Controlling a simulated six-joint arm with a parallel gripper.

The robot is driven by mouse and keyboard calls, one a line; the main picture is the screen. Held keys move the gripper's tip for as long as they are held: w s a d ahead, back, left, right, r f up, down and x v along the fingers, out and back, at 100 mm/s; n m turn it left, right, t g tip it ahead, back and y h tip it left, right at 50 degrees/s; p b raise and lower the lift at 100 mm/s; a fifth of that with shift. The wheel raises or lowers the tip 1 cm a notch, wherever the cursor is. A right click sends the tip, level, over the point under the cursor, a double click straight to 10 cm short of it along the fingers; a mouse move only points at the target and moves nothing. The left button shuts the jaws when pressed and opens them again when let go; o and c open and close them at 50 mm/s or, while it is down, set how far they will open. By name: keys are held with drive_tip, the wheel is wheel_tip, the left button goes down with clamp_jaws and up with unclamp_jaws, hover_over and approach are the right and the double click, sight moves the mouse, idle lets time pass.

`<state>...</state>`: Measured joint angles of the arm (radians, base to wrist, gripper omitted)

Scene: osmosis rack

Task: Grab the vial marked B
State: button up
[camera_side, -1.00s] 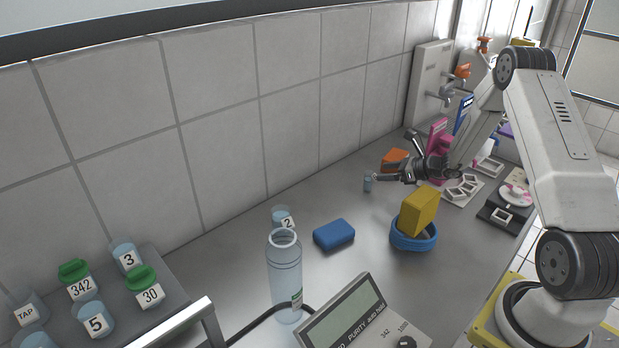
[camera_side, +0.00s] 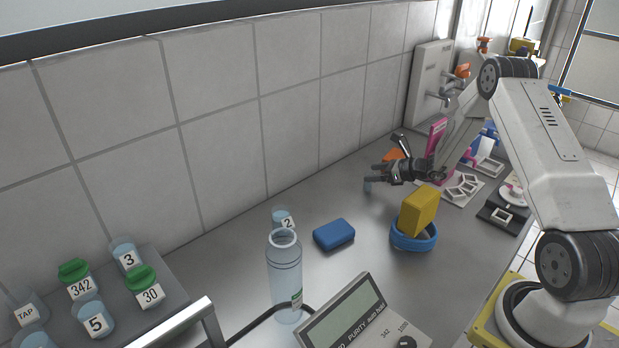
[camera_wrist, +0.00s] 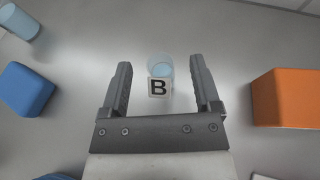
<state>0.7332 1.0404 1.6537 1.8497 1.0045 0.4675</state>
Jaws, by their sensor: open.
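The vial marked B (camera_wrist: 160,68) is a small clear bluish vial with a white label bearing a black B. In the wrist view it shows between the two fingers, near their tips, with a gap on both sides. My gripper (camera_wrist: 160,80) is open and empty. In the side view my gripper (camera_side: 376,173) is over the same vial (camera_side: 367,185), which is partly hidden, and its label cannot be read there.
An orange block (camera_wrist: 286,98) lies to the right in the wrist view; a blue sponge (camera_wrist: 25,89) and another vial (camera_wrist: 18,21) are left. In the side view, a yellow sponge (camera_side: 418,210) rests on a blue round container (camera_side: 413,236). Bare bench lies between.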

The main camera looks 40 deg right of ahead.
sight(370, 173)
drive_tip(key=shift+x, duration=1.9)
drive_tip(key=shift+c, duration=0.2)
clamp_jaws()
